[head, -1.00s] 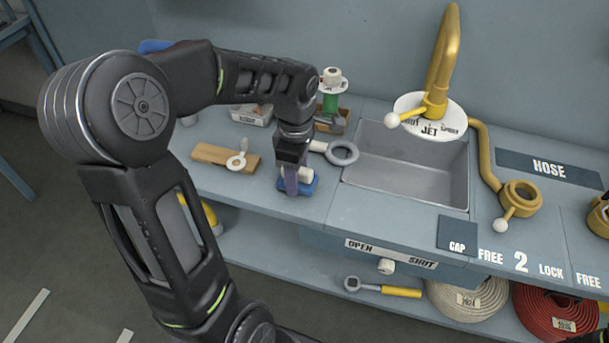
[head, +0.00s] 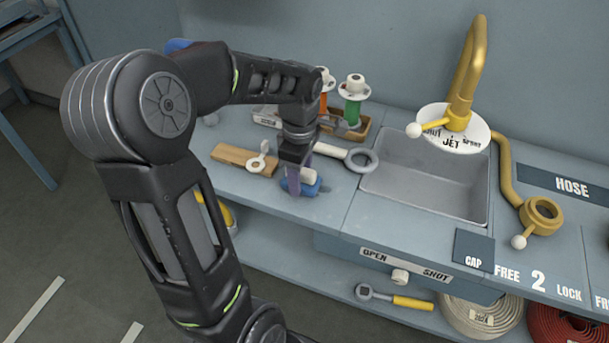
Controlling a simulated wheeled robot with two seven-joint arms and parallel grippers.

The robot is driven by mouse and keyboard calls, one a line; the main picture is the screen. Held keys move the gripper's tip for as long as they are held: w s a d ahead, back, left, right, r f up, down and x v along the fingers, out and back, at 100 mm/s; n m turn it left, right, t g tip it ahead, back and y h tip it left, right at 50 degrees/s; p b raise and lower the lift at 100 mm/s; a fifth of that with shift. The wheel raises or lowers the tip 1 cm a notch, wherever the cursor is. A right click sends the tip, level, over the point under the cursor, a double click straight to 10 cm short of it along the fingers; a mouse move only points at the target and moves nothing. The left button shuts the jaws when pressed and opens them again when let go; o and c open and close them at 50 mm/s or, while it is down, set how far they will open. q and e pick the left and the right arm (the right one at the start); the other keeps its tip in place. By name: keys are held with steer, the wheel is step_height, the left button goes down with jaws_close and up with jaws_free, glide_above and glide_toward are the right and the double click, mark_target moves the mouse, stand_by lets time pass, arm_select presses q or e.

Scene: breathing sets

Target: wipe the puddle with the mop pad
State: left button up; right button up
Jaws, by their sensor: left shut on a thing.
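The mop pad (head: 314,189) is a small blue block with a white grip, at the front of the bench left of the sink. My left gripper (head: 297,182) points down and is shut on the mop pad, partly hiding it. The pad is at or just above the bench top; I cannot tell whether it touches. I cannot make out the puddle; the arm and pad may hide it. My right gripper is not in view.
A wooden board (head: 243,158) with a white ring-ended piece lies just left of the pad. Green (head: 352,110) and orange fittings stand behind. The bench's front edge is close.

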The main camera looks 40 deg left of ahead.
mark_target(315, 183)
arm_select(q)
steer(key=shift+s+a, duration=0.35)
steer(key=shift+a, duration=0.5)
steer(key=shift+s+a, duration=0.3)
steer(key=shift+a, duration=0.5)
steer(key=shift+a, duration=0.1)
steer(key=shift+r, duration=0.1)
steer(key=shift+w+d, duration=0.3)
steer(key=shift+d, duration=0.55)
steer(key=shift+w+d, duration=0.3)
steer(key=shift+d, duration=0.5)
steer(key=shift+d, duration=0.1)
steer(key=shift+w+d, duration=0.3)
steer(key=shift+d, duration=0.55)
steer(key=shift+w+d, duration=0.3)
steer(key=shift+d, duration=0.5)
